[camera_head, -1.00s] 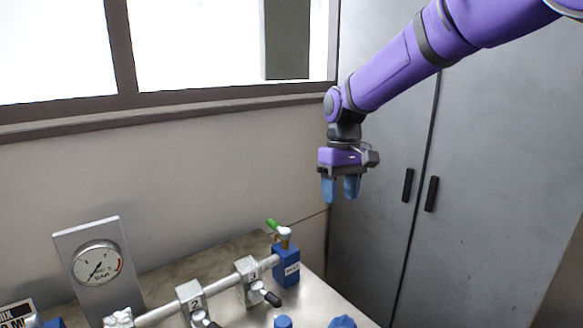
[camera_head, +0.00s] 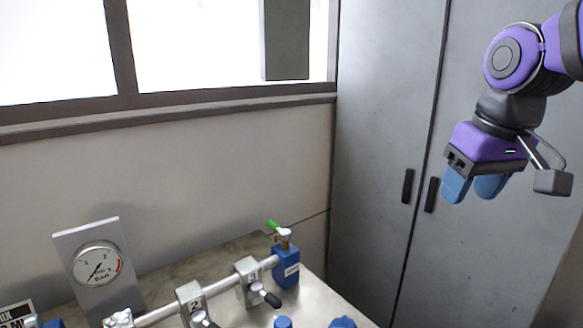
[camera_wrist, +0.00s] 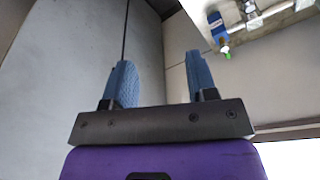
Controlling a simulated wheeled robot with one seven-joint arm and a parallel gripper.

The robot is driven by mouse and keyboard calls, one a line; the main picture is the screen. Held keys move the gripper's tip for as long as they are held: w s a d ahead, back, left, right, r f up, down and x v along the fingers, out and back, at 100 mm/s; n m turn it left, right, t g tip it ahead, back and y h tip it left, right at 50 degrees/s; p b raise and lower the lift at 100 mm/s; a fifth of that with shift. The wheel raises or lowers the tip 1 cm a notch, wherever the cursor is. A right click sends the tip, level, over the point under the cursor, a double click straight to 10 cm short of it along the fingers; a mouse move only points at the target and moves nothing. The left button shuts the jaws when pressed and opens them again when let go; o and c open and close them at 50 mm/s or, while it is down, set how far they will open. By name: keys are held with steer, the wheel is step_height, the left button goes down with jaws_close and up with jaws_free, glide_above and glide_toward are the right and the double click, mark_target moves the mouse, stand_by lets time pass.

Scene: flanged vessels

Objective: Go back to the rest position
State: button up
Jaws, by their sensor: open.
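My gripper (camera_head: 473,187) hangs at the right of the head view, in front of the grey cabinet and well above the bench. Its two blue fingers point down and touch nothing. In the wrist view the fingers (camera_wrist: 161,80) stand apart with an empty gap between them. The blue valve block (camera_head: 286,266) with a green-tipped handle (camera_head: 273,226) is on the bench, far from my gripper. It also shows at the upper right of the wrist view (camera_wrist: 217,29).
The metal bench (camera_head: 262,313) carries a pipe with numbered valves (camera_head: 192,300) and a pressure gauge (camera_head: 97,264) on a plate. Blue knobs (camera_head: 342,322) show at the bottom edge. The grey cabinet (camera_head: 385,120) with two dark handles stands behind my arm. A window is at upper left.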

steer(key=s+d+f+m+t, duration=0.2)
steer(key=s+d, duration=0.2)
steer(key=s, duration=0.5)
steer(key=shift+s+d+t, duration=0.2)
steer(key=shift+s+t, duration=0.1)
steer(key=shift+s, duration=0.1)
steer(key=shift+c, duration=0.2)
stand_by(0.8)
